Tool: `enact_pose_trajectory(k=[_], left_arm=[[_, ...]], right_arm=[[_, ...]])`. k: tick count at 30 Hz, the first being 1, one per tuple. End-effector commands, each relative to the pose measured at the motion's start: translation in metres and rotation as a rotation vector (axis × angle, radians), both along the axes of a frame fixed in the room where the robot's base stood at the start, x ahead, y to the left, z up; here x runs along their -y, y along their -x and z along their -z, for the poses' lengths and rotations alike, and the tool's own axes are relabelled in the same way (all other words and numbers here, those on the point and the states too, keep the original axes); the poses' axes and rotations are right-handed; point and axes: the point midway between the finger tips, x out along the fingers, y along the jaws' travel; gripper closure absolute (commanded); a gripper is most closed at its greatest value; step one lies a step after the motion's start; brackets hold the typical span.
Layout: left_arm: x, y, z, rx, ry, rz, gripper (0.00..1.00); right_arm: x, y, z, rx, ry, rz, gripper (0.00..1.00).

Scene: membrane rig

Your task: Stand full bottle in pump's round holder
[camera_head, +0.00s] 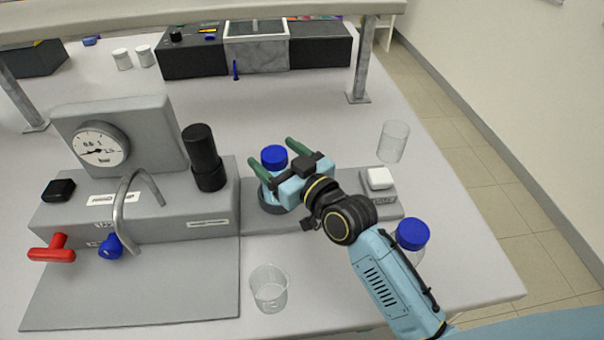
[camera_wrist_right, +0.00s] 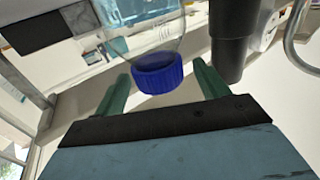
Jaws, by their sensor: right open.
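A bottle with a blue cap (camera_head: 274,157) appears to stand upright in the pump's dark round holder (camera_head: 268,205), partly hidden by my right gripper. My right gripper (camera_head: 278,158) is open, with its green fingers to either side of the bottle near the cap. In the right wrist view, the blue cap (camera_wrist_right: 158,74) shows between the open fingertips (camera_wrist_right: 160,85), with clear glass beyond it; contact cannot be told. A second blue-capped bottle (camera_head: 412,235) stands at the right, partly behind my right arm. My left gripper is not in view.
The grey rig with a gauge (camera_head: 99,145), black cylinder (camera_head: 204,158), bent metal tube (camera_head: 128,205) and red handle (camera_head: 52,249) is at left. Clear beakers stand in front (camera_head: 269,288) and at right (camera_head: 393,141). A shelf frame (camera_head: 358,70) spans the back.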

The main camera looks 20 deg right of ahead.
Motion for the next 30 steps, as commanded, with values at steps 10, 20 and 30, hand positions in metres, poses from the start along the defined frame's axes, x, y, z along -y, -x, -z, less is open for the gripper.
enact_pose_trajectory(k=[10,20,30], left_arm=[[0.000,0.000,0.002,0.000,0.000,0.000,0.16],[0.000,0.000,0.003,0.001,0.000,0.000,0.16],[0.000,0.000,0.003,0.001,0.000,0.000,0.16]], right_arm=[[0.029,0.071,0.001,0.000,0.002,0.000,0.27],[0.040,0.097,-0.001,0.003,0.000,0.001,0.27],[0.040,0.097,-0.001,0.003,0.000,0.001,0.27]])
